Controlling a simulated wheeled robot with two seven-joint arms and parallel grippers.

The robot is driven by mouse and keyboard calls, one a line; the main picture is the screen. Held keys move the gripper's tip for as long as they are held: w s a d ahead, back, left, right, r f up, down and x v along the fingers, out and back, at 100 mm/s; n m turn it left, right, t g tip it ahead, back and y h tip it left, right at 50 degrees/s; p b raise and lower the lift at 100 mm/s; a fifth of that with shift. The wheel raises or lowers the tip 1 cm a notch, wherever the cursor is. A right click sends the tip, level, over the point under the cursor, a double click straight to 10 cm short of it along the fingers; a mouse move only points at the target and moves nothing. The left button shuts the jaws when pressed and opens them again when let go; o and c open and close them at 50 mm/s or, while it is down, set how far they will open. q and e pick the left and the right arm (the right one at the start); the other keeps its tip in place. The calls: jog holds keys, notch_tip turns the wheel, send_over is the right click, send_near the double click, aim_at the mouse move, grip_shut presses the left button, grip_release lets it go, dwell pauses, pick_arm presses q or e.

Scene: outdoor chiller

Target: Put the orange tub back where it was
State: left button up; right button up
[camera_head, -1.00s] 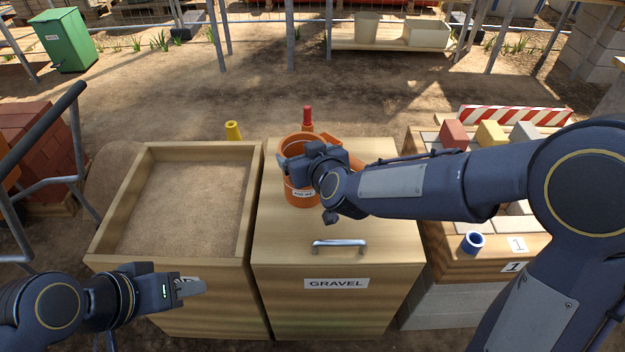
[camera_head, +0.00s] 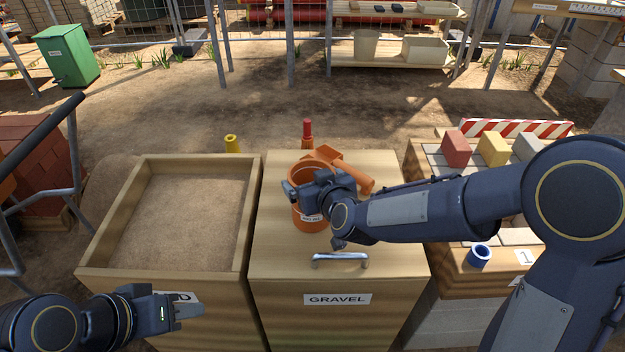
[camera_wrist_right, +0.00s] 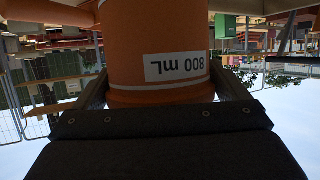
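The orange tub (camera_head: 306,222) is an upright cylinder with a white label, at the wooden lid marked GRAVEL (camera_head: 285,262). My right gripper (camera_head: 303,190) is shut on it from the front right. In the right wrist view the tub (camera_wrist_right: 160,40) fills the middle, its "800 mL" label upside down, with a finger on each side. I cannot tell whether its base touches the lid. An orange scoop-like piece (camera_head: 350,172) with a tubular handle lies just behind the tub, partly hidden. My left gripper (camera_head: 190,312) is empty in front of the sand box; its finger gap is unclear.
The open sand box (camera_head: 88,252) stands left of the gravel lid. A metal handle (camera_head: 340,260) rises from the lid's front. A red bottle-like object (camera_head: 307,130) and a yellow one (camera_head: 232,143) stand behind. A blue cup (camera_head: 479,256) and coloured blocks (camera_head: 456,149) are at right.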

jog(key=shift+o, duration=0.3)
jog(key=shift+r, duration=0.25)
jog(key=s+d+r+m+g+p, duration=0.2)
jog(key=s+d+r, duration=0.1)
jog(key=s+d, duration=0.5)
jog(key=s+d+r+m+g+p, duration=0.1)
jog(key=s+d+r, duration=0.2)
jog(key=s+d, duration=0.5)
jog(key=s+d+f+m+g, duration=0.1)
jog(key=s+d+g, duration=0.1)
jog(key=s, duration=0.5)
jog(key=s+d+f+m+g+h, duration=0.1)
jog(key=s+d+m, duration=0.1)
jog(key=s, duration=0.5)
jog(key=shift+d+f+g, duration=0.25)
jog(key=shift+f+g, duration=0.05)
jog(key=shift+g, duration=0.1)
notch_tip(320, 180, up, 19)
jog(key=p, duration=1.8)
jog(key=shift+f+p, duration=0.2)
jog(key=shift+p, duration=0.1)
